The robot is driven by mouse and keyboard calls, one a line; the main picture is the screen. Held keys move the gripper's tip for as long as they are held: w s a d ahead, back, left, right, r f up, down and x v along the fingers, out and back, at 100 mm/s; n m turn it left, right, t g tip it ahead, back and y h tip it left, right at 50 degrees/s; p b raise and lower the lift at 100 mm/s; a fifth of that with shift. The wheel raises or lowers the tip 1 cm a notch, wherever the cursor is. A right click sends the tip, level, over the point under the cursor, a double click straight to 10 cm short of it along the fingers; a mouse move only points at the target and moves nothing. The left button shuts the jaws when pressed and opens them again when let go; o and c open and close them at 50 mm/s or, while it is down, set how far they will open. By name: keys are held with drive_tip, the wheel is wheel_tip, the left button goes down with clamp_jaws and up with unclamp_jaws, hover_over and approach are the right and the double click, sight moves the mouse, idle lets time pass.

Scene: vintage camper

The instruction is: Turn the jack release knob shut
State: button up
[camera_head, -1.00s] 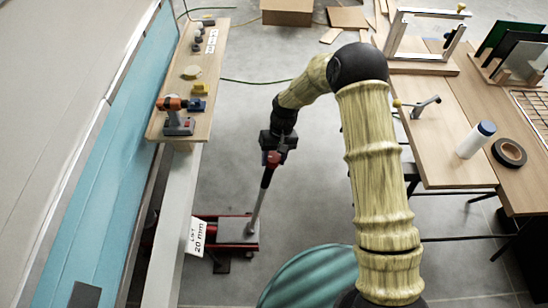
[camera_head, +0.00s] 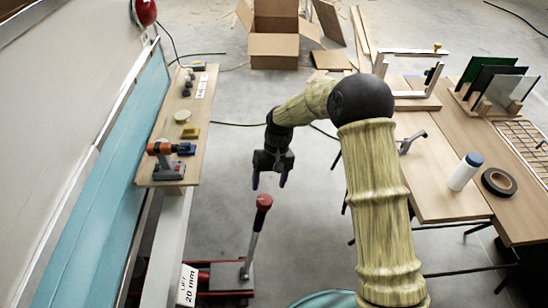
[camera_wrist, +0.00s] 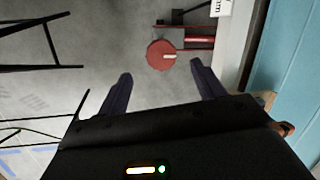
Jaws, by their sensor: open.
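The floor jack (camera_head: 232,277) stands low at the left, red and grey, with a grey handle (camera_head: 252,246) rising from it. A red knob (camera_head: 264,201) caps the handle; in the wrist view it is a red disc (camera_wrist: 161,55) with a pale stripe from near its middle toward the right. My gripper (camera_head: 269,182) is open and empty, fingers pointing down, apart from the knob. In the wrist view the disc lies beyond and between the fingertips (camera_wrist: 160,73). The jack's far parts are partly hidden behind the disc in that view.
A white "LIFT 20 mm" sign (camera_head: 187,285) stands beside the jack. A wooden shelf (camera_head: 190,135) with a drill (camera_head: 168,160) runs along the blue camper wall at left. A workbench (camera_head: 440,185) stands at right. The grey floor between is mostly clear.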

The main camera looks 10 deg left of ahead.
drive_tip(key=v, duration=0.9)
drive_tip(key=shift+r, duration=0.25)
drive_tip(key=s+d+r+m+t+p, duration=0.1)
drive_tip(key=s+d+r+m+t, duration=0.1)
drive_tip(key=s+d, duration=0.6)
drive_tip(key=s+d+r+m+t+h+p, duration=0.1)
drive_tip(key=s+d+r+m+t, duration=0.2)
drive_tip(key=s+d, duration=0.6)
drive_tip(key=d, duration=0.9)
drive_tip(key=shift+s+r+t, duration=0.2)
drive_tip(key=shift+r+t, duration=0.1)
drive_tip(key=shift+r, duration=0.1)
